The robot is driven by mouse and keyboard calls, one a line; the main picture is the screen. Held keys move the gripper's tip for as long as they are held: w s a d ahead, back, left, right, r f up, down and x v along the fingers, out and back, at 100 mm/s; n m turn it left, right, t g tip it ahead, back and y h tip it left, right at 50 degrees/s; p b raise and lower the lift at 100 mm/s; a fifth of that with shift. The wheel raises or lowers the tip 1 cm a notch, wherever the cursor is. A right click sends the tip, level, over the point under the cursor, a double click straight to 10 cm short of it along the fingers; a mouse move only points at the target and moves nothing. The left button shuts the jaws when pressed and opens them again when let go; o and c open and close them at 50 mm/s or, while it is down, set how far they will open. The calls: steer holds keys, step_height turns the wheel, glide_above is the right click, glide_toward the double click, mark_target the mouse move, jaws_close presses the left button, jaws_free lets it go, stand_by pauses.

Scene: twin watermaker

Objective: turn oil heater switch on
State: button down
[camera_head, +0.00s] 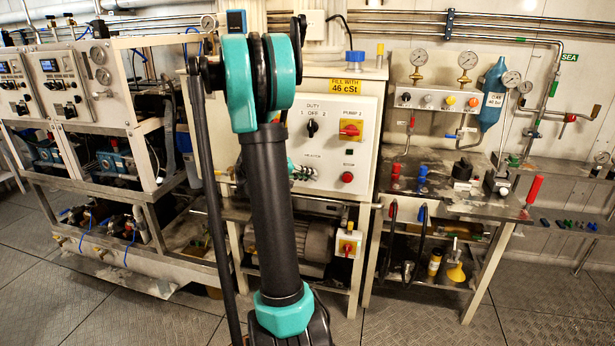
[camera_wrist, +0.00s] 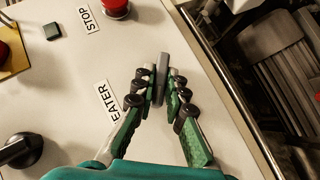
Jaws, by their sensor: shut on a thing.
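The oil heater switch (camera_wrist: 162,72) is a grey lever-like handle on the cream control panel (camera_head: 366,108), beside a label of which "EATER" shows in the wrist view. My gripper (camera_wrist: 160,80) has its green, black-jointed fingers on either side of this handle and is shut on it. In the head view my gripper (camera_head: 303,173) shows partly beside my arm, below the HEATER label (camera_head: 311,155). The switch itself is hidden there by the fingers and arm. I cannot tell its set position.
A red stop button (camera_head: 347,177) sits right of the gripper. It also shows in the wrist view (camera_wrist: 114,8). A black duty knob (camera_head: 312,128) and a red-and-yellow Pump 2 switch (camera_head: 351,129) are above. A motor (camera_head: 303,240) stands below the panel.

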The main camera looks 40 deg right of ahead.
steer(key=m+t+y, duration=0.1)
steer(key=y, duration=0.1)
steer(key=m+t+y, duration=0.3)
steer(key=t+y, duration=0.1)
steer(key=shift+s+d+r+m, duration=0.25)
steer(key=shift+s+d+m, duration=0.05)
steer(key=shift+s, duration=0.05)
steer(key=shift+t, duration=0.3)
stand_by(0.5)
steer(key=c, duration=1.6)
jaws_free()
steer(key=shift+o, duration=0.2)
steer(key=v, duration=1.2)
